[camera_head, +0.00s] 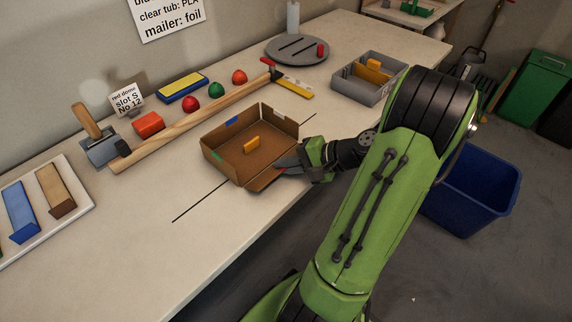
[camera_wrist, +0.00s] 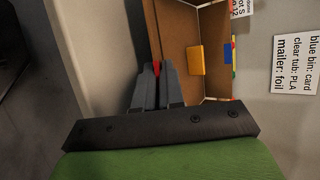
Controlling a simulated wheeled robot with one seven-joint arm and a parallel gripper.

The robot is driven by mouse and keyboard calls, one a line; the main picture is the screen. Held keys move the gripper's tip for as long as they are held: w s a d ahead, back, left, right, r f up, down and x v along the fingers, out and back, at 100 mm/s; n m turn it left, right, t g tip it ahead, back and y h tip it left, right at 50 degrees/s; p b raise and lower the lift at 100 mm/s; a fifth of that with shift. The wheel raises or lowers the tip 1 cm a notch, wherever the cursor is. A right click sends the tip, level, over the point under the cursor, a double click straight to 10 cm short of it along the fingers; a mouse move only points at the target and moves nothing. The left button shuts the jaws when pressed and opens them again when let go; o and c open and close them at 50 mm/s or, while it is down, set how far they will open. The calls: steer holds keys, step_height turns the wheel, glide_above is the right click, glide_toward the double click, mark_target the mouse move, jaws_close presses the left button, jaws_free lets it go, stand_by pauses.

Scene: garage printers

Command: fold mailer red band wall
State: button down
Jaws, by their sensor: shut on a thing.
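The mailer is a brown open cardboard box (camera_head: 240,166) on the workbench. Its back wall with a blue band (camera_head: 232,121) and its right wall (camera_head: 285,122) stand up. A green band (camera_head: 217,155) shows at its left side. The front-right wall (camera_head: 264,182) slopes low and outward from the floor. My gripper (camera_head: 284,168) is shut on this wall's edge; a bit of red shows between the fingers in the wrist view (camera_wrist: 156,72). The fingers hide most of the red band. A yellow-orange block (camera_head: 251,144) sits inside the mailer.
A long wooden rail (camera_head: 195,122) lies behind the mailer, with coloured domes and blocks beyond. A grey divided tray (camera_head: 368,78) stands right. A white tray (camera_head: 75,210) lies left. The bench front edge is close. A blue bin (camera_head: 470,190) stands on the floor.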

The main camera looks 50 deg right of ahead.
steer(key=c, duration=1.3)
jaws_free()
